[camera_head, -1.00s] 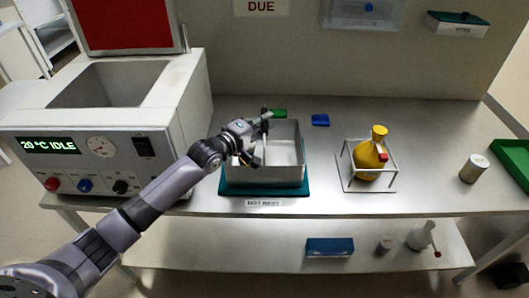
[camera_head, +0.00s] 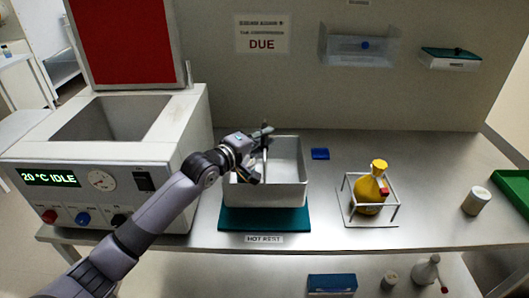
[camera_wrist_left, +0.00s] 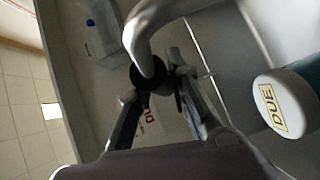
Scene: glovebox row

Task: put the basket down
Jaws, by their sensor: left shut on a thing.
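The basket (camera_head: 265,195) is a grey open metal box, in the head view over the dark teal mat (camera_head: 265,223) with the "HOT REST" label (camera_head: 264,239). It looks level and raised a little above the mat; the gap itself is not clear. My left gripper (camera_head: 254,157) is shut on the basket's handle at the basket's left side. In the left wrist view a bent grey rod (camera_wrist_left: 150,45) with a dark part passes between my fingers (camera_wrist_left: 155,95). My right gripper is not in view.
The bath (camera_head: 115,165) with a raised red lid stands left, reading 20 °C IDLE. A yellow flask (camera_head: 371,190) in a wire stand (camera_head: 375,222) is to the right. Bare bench lies between.

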